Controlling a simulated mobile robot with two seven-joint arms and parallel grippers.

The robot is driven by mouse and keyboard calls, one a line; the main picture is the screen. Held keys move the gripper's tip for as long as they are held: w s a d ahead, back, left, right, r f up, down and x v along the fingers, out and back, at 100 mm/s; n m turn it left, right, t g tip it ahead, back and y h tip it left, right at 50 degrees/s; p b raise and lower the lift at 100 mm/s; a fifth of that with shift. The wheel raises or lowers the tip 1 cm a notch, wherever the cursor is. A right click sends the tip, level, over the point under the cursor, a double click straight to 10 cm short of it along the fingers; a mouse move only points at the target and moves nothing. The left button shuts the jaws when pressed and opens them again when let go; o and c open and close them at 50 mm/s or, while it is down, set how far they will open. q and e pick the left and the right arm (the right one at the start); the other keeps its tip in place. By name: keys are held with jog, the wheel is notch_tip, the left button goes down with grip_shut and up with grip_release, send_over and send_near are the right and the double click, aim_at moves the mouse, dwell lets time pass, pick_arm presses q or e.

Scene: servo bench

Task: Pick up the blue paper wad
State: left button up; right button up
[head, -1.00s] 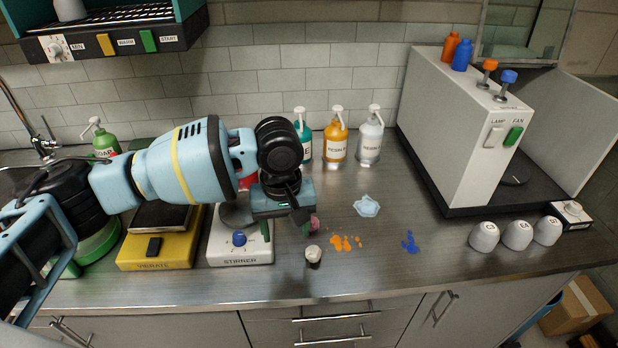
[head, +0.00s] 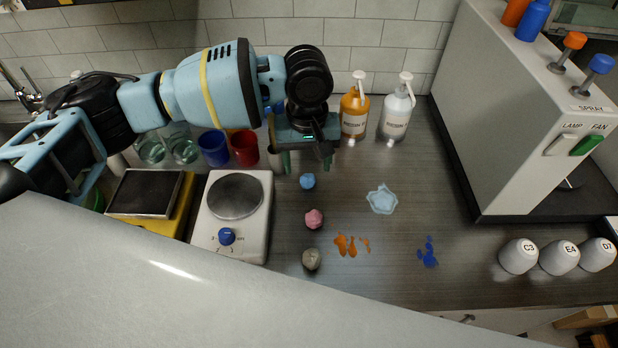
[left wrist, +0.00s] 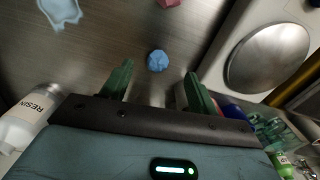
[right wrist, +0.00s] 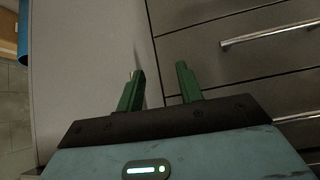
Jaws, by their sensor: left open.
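The blue paper wad (head: 307,181) is a small crumpled ball on the metal bench, right of the stirrer plate. My left gripper (head: 306,163) is open, fingers pointing down, just behind the wad in the head view. In the left wrist view the wad (left wrist: 157,60) shows between and just beyond the two green fingertips (left wrist: 158,73), with nothing held. A pink wad (head: 314,218) and a grey wad (head: 311,259) lie in front of it. My right gripper (right wrist: 160,72) is open and empty, facing cabinet drawers in the right wrist view.
The stirrer (head: 259,218) stands left of the wads. Resin bottles (head: 396,108) stand behind, near the tiled wall. A pale blue spill (head: 382,199), orange stains (head: 345,244) and blue stains (head: 428,252) lie to the right. Red (head: 244,148) and blue (head: 213,147) cups stand behind the stirrer.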

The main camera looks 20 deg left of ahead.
aim_at(308, 177)
pick_arm(q)
jog(key=shift+f, duration=0.6)
jog(key=shift+w+f, duration=0.1)
jog(key=shift+f, duration=0.05)
jog(key=shift+w+f, duration=0.1)
jog(key=shift+f, duration=0.25)
jog(key=f, duration=0.4)
jog(key=shift+w+a+f+b, duration=0.1)
jog(key=shift+w+b, duration=0.2)
jog(key=c, duration=1)
jog(key=shift+c, duration=0.2)
